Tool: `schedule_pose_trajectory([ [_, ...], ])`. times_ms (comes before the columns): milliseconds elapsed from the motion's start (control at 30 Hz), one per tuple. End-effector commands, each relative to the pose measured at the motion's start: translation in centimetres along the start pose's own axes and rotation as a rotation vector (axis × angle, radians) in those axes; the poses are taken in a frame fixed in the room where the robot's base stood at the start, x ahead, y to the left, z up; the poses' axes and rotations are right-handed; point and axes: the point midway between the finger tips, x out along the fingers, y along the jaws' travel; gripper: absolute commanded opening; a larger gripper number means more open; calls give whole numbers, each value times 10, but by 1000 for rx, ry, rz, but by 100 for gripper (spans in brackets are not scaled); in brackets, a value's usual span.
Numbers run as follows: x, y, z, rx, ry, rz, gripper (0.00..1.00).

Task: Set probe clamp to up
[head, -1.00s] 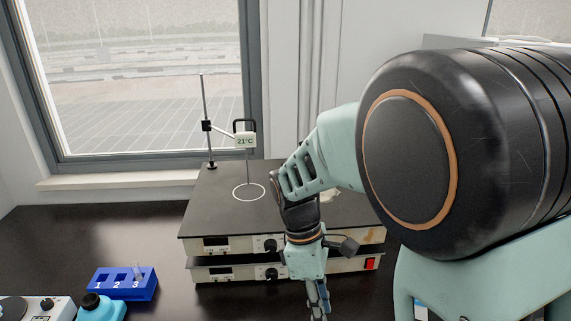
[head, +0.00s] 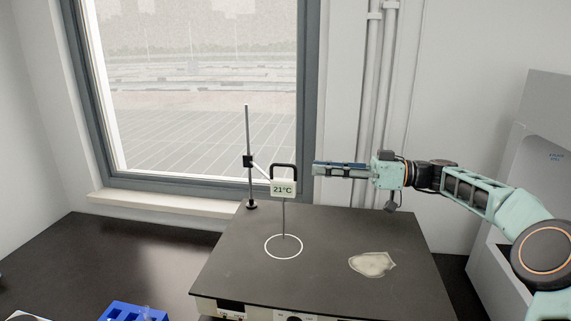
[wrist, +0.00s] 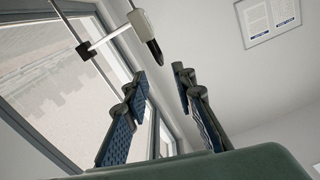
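The probe clamp has a white box reading 21°C (head: 284,188) with a black handle (head: 283,166). A short arm joins it to an upright rod (head: 248,135). Its thin probe (head: 284,218) hangs down inside the white circle on the hotplate, seemingly at or near the surface. My gripper (head: 316,168) points left in the head view, just right of the handle at about its height, with a visible gap. In the wrist view the two fingers (wrist: 160,78) are apart with nothing between them. The black handle (wrist: 153,48) and white box (wrist: 138,20) show beyond the fingertips.
The hotplate's black top (head: 330,280) bears a pale irregular patch (head: 372,263) at right. A window (head: 200,90) is behind the rod, and pipes (head: 380,90) run up the wall. A blue rack (head: 133,312) is at lower left. A grey-white cabinet (head: 530,160) stands right.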

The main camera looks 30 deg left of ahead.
Motion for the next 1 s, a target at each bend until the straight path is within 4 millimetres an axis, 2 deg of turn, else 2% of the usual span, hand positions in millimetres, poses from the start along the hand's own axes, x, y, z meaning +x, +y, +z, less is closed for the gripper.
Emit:
schedule_pose_trajectory([
  [167,20,0,-4,-4,7,-4,24],
  [400,66,-1,-4,-2,5,-5,24],
  [600,95,0,-3,-2,3,-2,24],
  [767,105,0,-2,-3,4,-1,24],
  [1000,107,0,-1,-3,4,0,24],
])
